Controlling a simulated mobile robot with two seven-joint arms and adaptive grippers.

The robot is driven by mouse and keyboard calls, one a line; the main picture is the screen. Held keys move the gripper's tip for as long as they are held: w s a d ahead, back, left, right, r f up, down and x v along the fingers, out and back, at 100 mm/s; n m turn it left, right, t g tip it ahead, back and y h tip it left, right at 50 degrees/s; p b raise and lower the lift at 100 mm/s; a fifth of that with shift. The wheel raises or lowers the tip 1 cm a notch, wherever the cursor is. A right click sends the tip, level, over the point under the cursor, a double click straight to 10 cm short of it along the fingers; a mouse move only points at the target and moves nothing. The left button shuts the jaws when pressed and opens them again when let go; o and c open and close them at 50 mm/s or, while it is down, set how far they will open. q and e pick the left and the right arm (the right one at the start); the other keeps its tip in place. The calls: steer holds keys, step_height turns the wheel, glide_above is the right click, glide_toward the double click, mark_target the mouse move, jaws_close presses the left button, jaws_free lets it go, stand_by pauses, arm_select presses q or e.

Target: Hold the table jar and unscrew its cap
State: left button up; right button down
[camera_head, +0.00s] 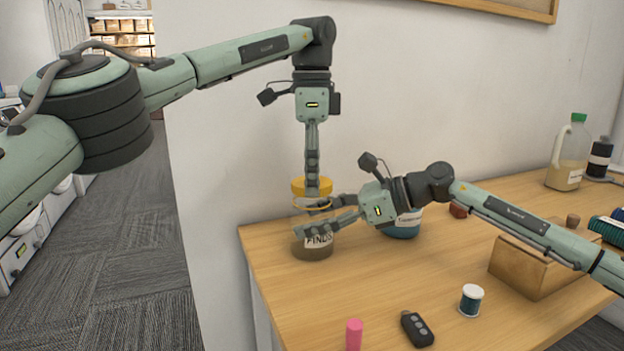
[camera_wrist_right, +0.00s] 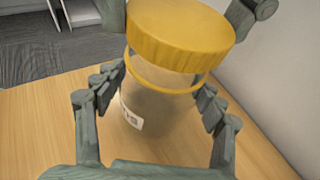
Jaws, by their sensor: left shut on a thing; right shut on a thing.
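The jar (camera_head: 313,245) is see-through with brownish contents and a white label, and stands upright near the table's left end. My right gripper (camera_head: 312,222) reaches in from the right and is shut around its body. In the right wrist view the jar (camera_wrist_right: 158,108) sits between its fingers. The yellow cap (camera_head: 298,187) is above the jar, with a thin yellow ring just below it. My left gripper (camera_head: 312,188) points down and is shut on the cap (camera_wrist_right: 180,40). A narrow gap shows between cap and ring; I cannot tell whether the threads still engage.
A teal labelled container (camera_head: 403,229) stands behind my right gripper. A cardboard box (camera_head: 520,268) lies under my right forearm. A thread spool (camera_head: 471,300), a key fob (camera_head: 417,329) and a pink cylinder (camera_head: 354,336) lie in front. A jug (camera_head: 568,158) stands far right.

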arm_select(q)
steer(key=shift+r, duration=0.4)
steer(key=shift+r, duration=2)
arm_select(e)
steer(key=shift+c, duration=0.7)
jaws_free()
